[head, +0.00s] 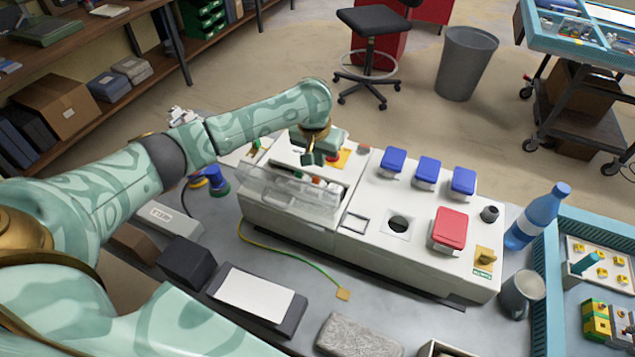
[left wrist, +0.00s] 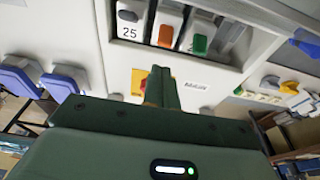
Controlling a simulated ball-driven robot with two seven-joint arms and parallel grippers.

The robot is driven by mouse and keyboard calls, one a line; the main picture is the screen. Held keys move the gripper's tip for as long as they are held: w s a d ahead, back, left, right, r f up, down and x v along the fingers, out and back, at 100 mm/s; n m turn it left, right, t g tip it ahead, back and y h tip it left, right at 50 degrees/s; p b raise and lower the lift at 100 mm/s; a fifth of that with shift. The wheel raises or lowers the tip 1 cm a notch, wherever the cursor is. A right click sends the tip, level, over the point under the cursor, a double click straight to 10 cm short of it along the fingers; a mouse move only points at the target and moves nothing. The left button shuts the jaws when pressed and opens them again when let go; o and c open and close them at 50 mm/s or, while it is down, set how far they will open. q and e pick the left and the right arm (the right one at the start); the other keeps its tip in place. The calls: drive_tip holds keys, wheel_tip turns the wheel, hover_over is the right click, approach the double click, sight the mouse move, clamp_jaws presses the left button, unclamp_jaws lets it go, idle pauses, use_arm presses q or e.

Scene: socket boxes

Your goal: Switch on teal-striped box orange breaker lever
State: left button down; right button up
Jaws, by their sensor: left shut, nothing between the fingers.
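My left gripper (head: 318,158) is over the white socket box (head: 257,217), just behind its breaker recess. Its fingers are together and empty. In the left wrist view the fingertips (left wrist: 162,74) point at the panel beside the breaker row, apart from the levers as far as I can tell. The orange breaker lever (left wrist: 165,35) sits between a dark lever marked 25 (left wrist: 128,16) and a green lever (left wrist: 200,44). Whether the orange lever is on or off I cannot tell. A clear cover (head: 285,195) stands open before the recess. I cannot make out a teal stripe. My right gripper is not in view.
A white box with blue socket lids (head: 428,170) and a red lid (head: 450,228) adjoins on the right. A red button on a yellow plate (head: 343,157) is close to my gripper. A green-yellow cable (head: 290,252) lies in front. A blue bottle (head: 537,217) and mug (head: 520,293) stand right.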

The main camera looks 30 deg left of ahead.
use_arm(q)
drive_tip(key=shift+f+b, duration=0.5)
drive_tip(key=shift+f, duration=0.15)
drive_tip(key=shift+r, duration=0.15)
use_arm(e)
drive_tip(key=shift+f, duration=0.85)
